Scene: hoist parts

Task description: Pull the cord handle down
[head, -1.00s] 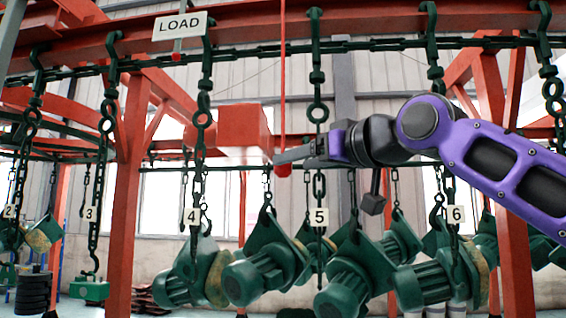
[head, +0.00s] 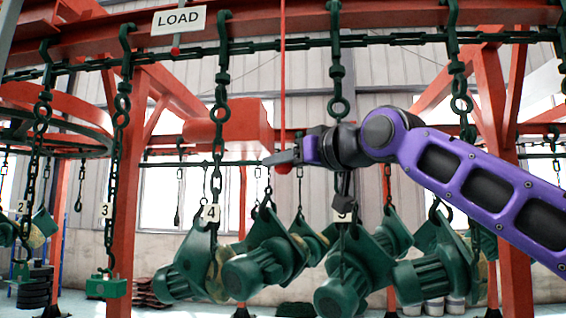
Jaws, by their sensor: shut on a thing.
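A thin red cord (head: 283,80) hangs straight down from the red overhead beam in the head view. Its round red handle (head: 283,169) is at the lower end, left of the arm. The fingers hide part of the handle. The cord looks straight and upright above the gripper.
Dark green chains with hooks hang from an overhead chain line; green motor-like loads (head: 262,262) hang below and behind my gripper. Tag 4 (head: 210,213) is on a chain left of it. A LOAD sign (head: 179,20) hangs upper left. Red posts (head: 127,220) stand around.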

